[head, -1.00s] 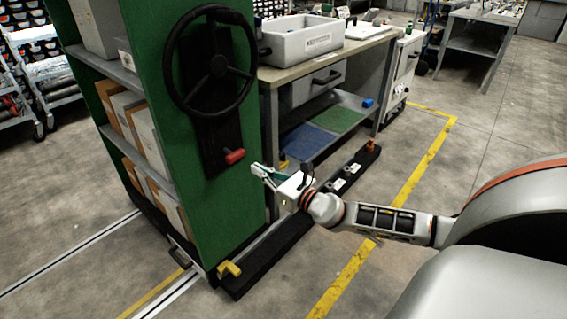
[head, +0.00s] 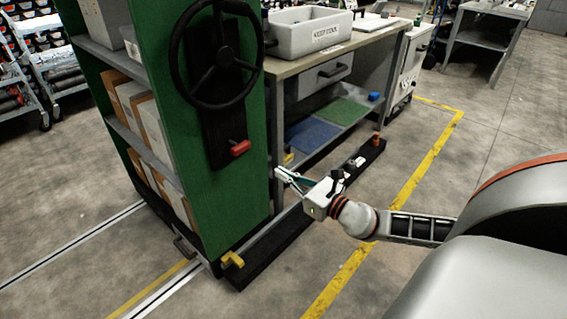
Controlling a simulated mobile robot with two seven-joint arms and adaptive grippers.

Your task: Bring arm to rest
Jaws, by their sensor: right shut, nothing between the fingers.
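My right arm reaches in from the right of the head view. My right gripper (head: 284,177) is shut and empty, in the air to the right of the green shelf unit. It shows in front of the workbench's lower part, apart from the black handwheel (head: 213,57) and its red handle (head: 240,148). My left gripper is out of the picture.
The green shelf unit (head: 226,205) holds boxes and stands on floor rails. A workbench (head: 372,45) with a white bin (head: 308,30) stands behind. A black floor rail (head: 272,245) with a yellow stop (head: 232,259) lies below my gripper. Floor to the right is open.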

